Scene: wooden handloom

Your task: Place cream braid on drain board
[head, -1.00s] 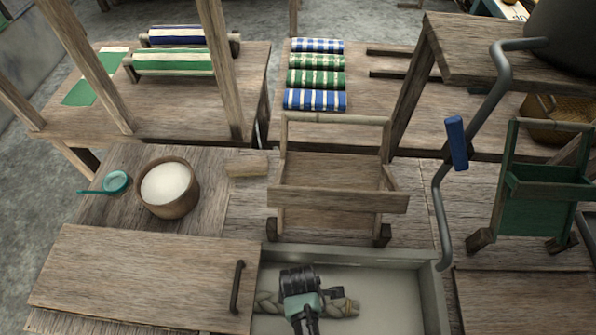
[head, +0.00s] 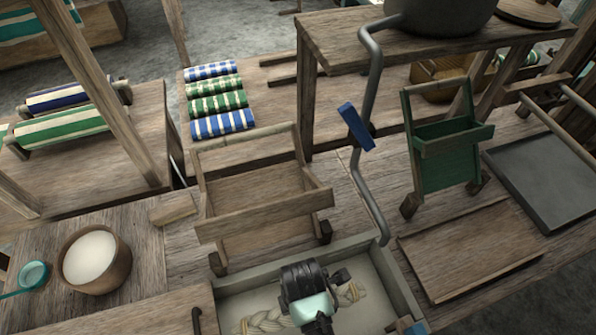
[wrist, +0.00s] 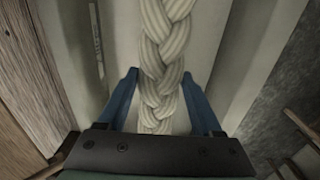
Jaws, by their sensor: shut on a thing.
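The cream braid (head: 265,321) lies in or just above a pale, shallow, grey-rimmed trough (head: 372,272) at the bottom of the head view. My gripper (head: 312,300) is over its middle, and braid shows on both sides. In the wrist view the plaited braid (wrist: 167,40) runs lengthwise between the two blue fingers of my gripper (wrist: 159,76), which is shut on it. Whether the braid is clear of the trough floor is hard to tell. A flat wooden board with a low rim (head: 470,250) lies to the right; I cannot tell if it is the drain board.
A dark grey tray (head: 550,180) lies at the far right. A wooden rack (head: 262,215) is behind the trough. A bowl of white stuff (head: 92,258) is at left.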

